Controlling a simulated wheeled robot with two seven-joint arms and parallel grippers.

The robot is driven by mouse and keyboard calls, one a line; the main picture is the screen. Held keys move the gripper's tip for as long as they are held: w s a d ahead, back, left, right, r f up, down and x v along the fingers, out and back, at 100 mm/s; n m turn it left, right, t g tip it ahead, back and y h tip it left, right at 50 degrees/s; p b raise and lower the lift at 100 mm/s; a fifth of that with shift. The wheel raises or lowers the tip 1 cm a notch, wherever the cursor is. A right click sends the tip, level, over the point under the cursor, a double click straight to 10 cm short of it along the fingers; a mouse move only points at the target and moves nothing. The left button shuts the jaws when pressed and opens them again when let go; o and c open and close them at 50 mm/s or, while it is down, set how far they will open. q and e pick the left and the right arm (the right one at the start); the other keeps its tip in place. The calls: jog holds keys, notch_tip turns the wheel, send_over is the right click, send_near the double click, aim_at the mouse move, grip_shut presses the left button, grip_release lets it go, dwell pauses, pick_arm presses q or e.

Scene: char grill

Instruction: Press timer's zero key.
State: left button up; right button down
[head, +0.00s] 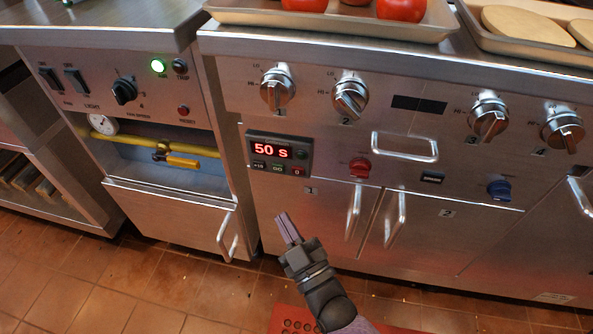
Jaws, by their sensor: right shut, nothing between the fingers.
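The timer (279,153) is a small dark panel on the steel front of the grill, at the middle of the head view. Its red display (270,150) reads "50 S". My left gripper does not show.
Several steel burner knobs (276,90) stick out above the timer. Upright door handles (354,211) stand out lower right. A tray (340,21) with tomatoes sits on top.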

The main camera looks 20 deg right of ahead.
aim_at(298, 171)
jog(key=w+d+b, duration=0.1)
jog(key=w, duration=0.1)
jog(key=w+d+b, duration=0.1)
jog(key=w+d, duration=0.2)
jog(key=w, duration=0.1)
jog(key=shift+w+d+f+b, duration=0.1)
jog(key=shift+w+d+b, duration=0.15)
jog(key=shift+w+b, duration=0.15)
jog(key=shift+d, duration=0.1)
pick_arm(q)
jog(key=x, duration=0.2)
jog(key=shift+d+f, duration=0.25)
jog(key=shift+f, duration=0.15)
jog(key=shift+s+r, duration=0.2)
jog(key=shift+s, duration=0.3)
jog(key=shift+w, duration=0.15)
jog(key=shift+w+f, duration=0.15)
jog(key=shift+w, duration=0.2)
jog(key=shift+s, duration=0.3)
